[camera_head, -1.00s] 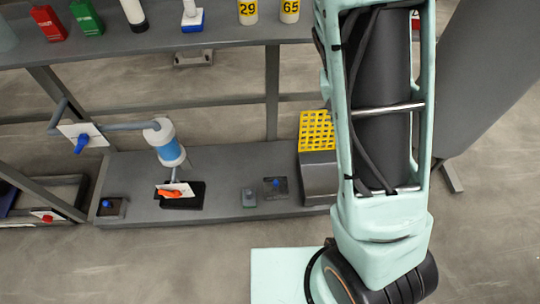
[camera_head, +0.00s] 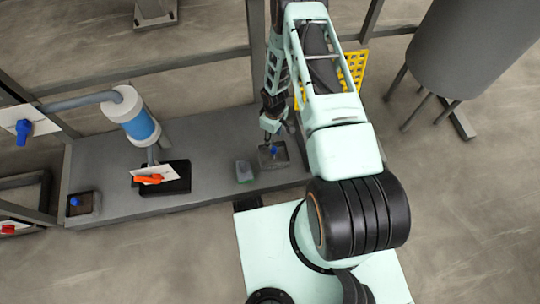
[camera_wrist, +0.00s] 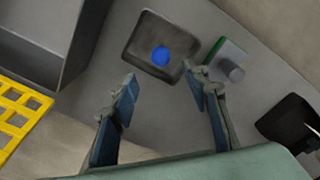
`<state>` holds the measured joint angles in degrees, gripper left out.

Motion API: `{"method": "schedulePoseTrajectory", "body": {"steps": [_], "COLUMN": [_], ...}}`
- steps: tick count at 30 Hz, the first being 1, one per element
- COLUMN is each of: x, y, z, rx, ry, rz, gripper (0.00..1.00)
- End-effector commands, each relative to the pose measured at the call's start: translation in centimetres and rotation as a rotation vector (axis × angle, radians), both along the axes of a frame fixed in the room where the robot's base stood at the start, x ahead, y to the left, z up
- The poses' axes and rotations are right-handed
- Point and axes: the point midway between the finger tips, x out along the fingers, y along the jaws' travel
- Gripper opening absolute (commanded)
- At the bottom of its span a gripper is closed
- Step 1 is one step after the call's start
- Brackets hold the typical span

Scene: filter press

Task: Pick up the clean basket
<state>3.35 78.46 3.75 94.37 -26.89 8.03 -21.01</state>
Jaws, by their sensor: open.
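A small square dark-grey basket with a round blue knob lies on the grey shelf (camera_head: 215,195), in the head view (camera_head: 282,159). It also shows at the top middle of the wrist view (camera_wrist: 148,35). A similar square basket with a blue knob (camera_head: 86,209) sits at the shelf's left end. No marking tells me which one is clean. My gripper (camera_head: 271,122) is open and empty, above the nearer-to-right basket. In the wrist view, its two fingers (camera_wrist: 160,80) are spread apart, with the blue knob just beyond and between the fingertips.
A small grey-green block (camera_wrist: 228,66) stands close right of the basket. A yellow grid (camera_wrist: 18,110) and a grey bin (camera_wrist: 50,40) are at the left of the wrist view. A black tray with an orange-red handle (camera_head: 150,178) lies further left in the head view.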

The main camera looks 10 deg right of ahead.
Motion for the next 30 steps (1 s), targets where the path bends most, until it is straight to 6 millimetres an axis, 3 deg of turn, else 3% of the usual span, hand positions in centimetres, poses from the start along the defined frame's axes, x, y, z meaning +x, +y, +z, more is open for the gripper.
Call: {"method": "schedulePoseTrajectory", "body": {"steps": [6,14,22,30], "x": [-0.1,-0.1,-0.5,-0.5], "y": [0.0,0.0,-0.1,-0.1], "z": [-3.8,-5.5,-9.4,-10.1], "rx": [0.001,-0.001,0.000,-0.001], "ry": [0.001,0.001,0.001,0.001], "rz": [0.001,0.000,-0.001,-0.001], "gripper": [0.43,0.43,0.43,0.43]}}
